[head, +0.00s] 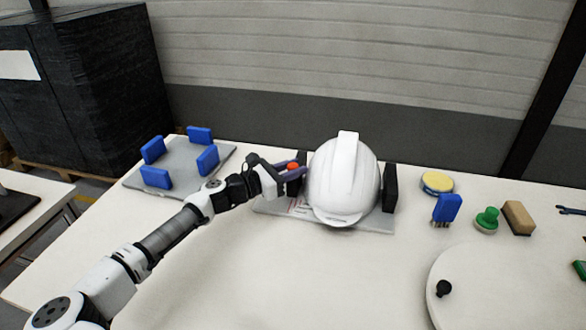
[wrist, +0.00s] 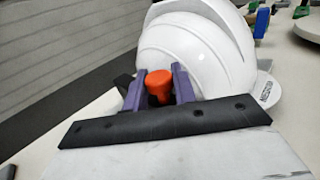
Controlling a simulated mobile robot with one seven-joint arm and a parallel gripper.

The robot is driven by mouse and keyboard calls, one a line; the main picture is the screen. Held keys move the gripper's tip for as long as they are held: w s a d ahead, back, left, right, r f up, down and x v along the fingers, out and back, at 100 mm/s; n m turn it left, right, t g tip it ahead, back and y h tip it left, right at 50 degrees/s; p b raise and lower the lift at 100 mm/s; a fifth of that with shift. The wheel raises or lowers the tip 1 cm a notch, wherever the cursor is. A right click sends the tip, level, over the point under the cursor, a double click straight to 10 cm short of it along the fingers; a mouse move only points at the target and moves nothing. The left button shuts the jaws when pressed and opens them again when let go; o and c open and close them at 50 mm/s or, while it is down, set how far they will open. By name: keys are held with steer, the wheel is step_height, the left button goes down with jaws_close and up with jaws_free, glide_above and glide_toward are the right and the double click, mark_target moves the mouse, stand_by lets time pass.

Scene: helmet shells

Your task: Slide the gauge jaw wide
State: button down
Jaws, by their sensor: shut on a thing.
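A white helmet shell (head: 343,180) stands upright on a grey gauge plate (head: 378,222), between a black jaw on the left (head: 304,158) and a black jaw on the right (head: 389,187). The left jaw is partly hidden by my gripper (head: 296,172). An orange-red knob (head: 293,166) is at the left jaw. My gripper's purple fingers stand on both sides of this knob and are shut on it. The wrist view shows the knob (wrist: 159,87) between the fingers, with the helmet (wrist: 195,55) close behind. Whether the left jaw touches the helmet is hidden.
A grey plate with several blue blocks (head: 207,159) lies at the back left. Right of the gauge are a yellow-topped round tin (head: 437,182), a blue brush (head: 447,208), a green knobbed piece (head: 487,220) and a tan block (head: 518,218). A white round disc (head: 500,290) lies front right. The front middle is clear.

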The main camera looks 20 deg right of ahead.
steer(key=shift+w+a+f+b, duration=0.2)
steer(key=shift+w+a+b, duration=0.15)
steer(key=shift+b, duration=0.1)
steer(key=shift+w+a+b, duration=0.6)
steer(key=shift+a+b, duration=0.3)
steer(key=shift+a, duration=0.05)
steer(key=shift+w+a+r, duration=0.25)
steer(key=shift+a, duration=0.15)
steer(key=c, duration=1.2)
jaws_free()
steer(key=shift+a, duration=0.1)
steer(key=shift+o, duration=0.2)
steer(key=s+a+b, duration=0.1)
steer(key=a, duration=0.3)
steer(key=a+b, duration=0.1)
steer(key=a, duration=0.4)
steer(key=s+a+b, duration=0.1)
steer(key=a, duration=0.3)
steer(key=shift+s+a+b, duration=0.25)
steer(key=shift+s+b, duration=0.05)
steer(key=shift+s, duration=0.05)
